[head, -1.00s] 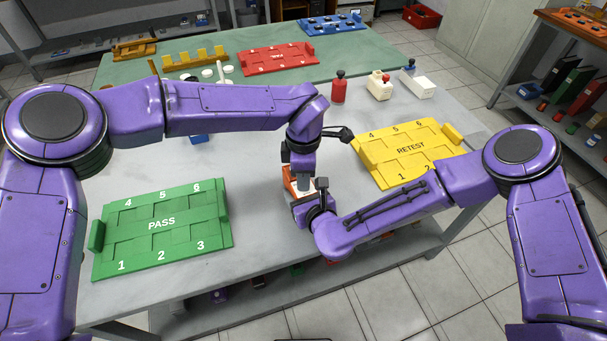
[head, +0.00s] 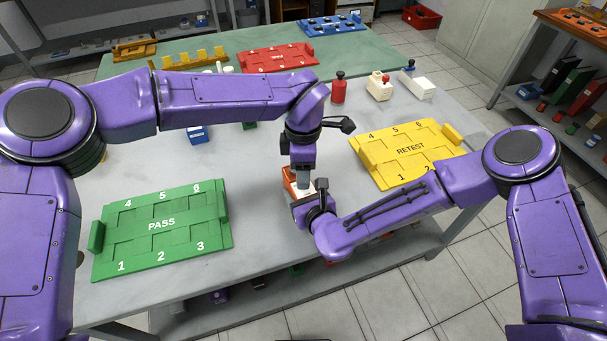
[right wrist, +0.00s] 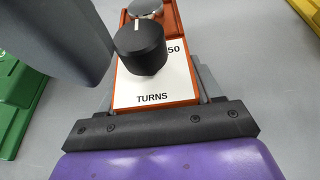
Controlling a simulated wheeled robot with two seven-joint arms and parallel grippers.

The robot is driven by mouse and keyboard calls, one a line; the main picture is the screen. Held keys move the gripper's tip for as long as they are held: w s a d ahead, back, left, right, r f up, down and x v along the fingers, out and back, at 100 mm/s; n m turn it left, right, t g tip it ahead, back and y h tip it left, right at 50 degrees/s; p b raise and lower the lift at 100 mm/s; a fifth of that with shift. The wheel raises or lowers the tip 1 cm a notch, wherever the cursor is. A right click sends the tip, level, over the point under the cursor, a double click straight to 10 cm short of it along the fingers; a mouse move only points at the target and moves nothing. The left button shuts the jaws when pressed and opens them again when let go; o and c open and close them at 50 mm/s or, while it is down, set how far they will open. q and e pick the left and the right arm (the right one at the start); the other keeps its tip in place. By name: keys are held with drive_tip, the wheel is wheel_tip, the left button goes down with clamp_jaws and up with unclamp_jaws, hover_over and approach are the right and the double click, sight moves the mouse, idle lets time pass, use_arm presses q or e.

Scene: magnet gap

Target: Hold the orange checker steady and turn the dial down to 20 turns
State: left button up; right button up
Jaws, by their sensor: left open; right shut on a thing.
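The orange checker (head: 289,183) is near the front middle of the grey table, partly hidden by both grippers in the head view. In the right wrist view the checker (right wrist: 179,28) has a white face marked TURNS, with 50 at its right. Its black dial (right wrist: 141,52) has a white line on top pointing away from the camera. My right gripper (head: 305,200) is shut on the checker. My left gripper (head: 303,180) is open and points down right over the checker; whether it touches the dial is hidden. A large grey part fills the upper left of the wrist view.
A green PASS tray (head: 160,250) lies to the left and a yellow RETEST tray (head: 408,165) to the right. Bare tabletop surrounds the checker.

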use_arm(q)
wheel_tip(320, 180, up, 10)
drive_tip(key=shift+f, duration=0.25)
use_arm(e)
drive_tip(key=o, duration=1.3)
